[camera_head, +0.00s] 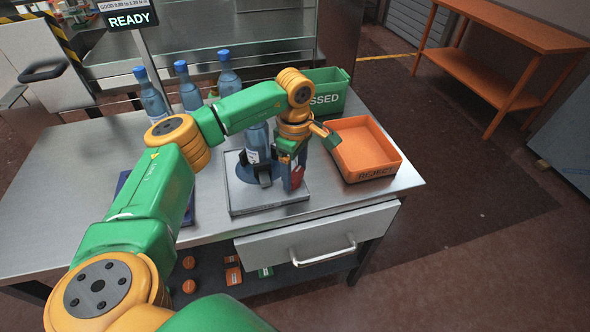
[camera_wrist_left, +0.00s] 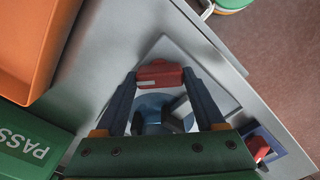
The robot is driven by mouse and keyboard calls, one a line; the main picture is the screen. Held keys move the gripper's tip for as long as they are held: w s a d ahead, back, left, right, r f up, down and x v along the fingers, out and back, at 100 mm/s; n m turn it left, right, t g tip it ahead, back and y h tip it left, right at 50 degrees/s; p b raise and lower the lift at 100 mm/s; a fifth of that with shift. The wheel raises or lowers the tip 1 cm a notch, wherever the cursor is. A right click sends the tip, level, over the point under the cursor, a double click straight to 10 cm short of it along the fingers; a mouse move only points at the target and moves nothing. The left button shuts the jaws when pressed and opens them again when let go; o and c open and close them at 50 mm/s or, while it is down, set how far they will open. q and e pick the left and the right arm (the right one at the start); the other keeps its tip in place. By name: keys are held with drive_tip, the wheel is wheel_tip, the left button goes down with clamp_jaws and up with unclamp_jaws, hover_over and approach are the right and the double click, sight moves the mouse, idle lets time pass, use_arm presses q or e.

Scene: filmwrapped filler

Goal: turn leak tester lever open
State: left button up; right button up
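The leak tester (camera_head: 240,204) is a flat grey unit on the steel table, with a dark blue round seat. A blue-capped clear bottle (camera_head: 257,145) stands upright on it, partly hidden by my left arm. The tester's red lever handle (camera_head: 298,176) is at its right side. My left gripper (camera_head: 287,174) reaches down over it. In the left wrist view the red handle (camera_wrist_left: 158,75) fills the gap between the two fingertips, and the fingers appear closed on its sides. My right gripper is in neither view.
An orange REJECT bin (camera_head: 376,172) stands right of the tester, with a green PASSED bin (camera_head: 335,86) behind. Several blue-capped bottles (camera_head: 190,95) stand at the back left. A blue tray (camera_head: 123,183) is partly behind my arm. A drawer (camera_head: 300,248) sits under the front edge.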

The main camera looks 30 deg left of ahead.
use_arm(q)
drive_tip(key=c, duration=0.6)
drive_tip(key=shift+n, duration=0.3)
drive_tip(key=n, duration=0.3)
drive_tip(key=shift+n, duration=0.3)
drive_tip(key=n+p, duration=0.1)
drive_tip(key=n, duration=0.3)
drive_tip(key=shift+n, duration=0.3)
drive_tip(key=n, duration=0.4)
drive_tip(key=shift+n, duration=0.3)
drive_tip(key=shift+n+p, duration=0.5)
drive_tip(key=shift+n, duration=1.7)
